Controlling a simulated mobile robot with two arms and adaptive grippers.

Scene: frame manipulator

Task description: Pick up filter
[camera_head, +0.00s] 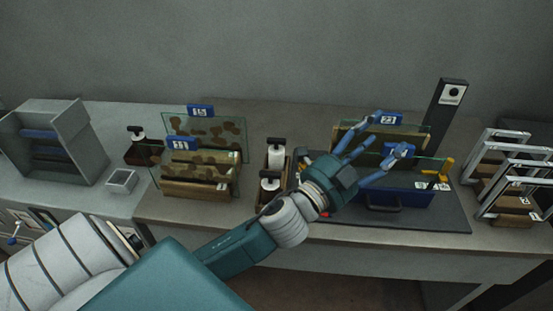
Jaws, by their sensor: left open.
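My left gripper (391,134) reaches in from the left with its blue fingers spread open and empty. It is over a dark mat (450,215) on the right part of the bench. Close to its fingers is a glass pane (428,163) above a blue tray (415,198) with a dark handle. I cannot tell for sure which pane is the filter. The gripper and wrist hide part of the tray and panes. My right gripper is not in view.
Brown-spotted glass panes (215,130) with blue tags stand in wooden holders (200,187) at left centre. Bottles (270,181) stand between. A grey rack (62,140) is far left. A dark post (446,112) and metal frames (510,160) are at right.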

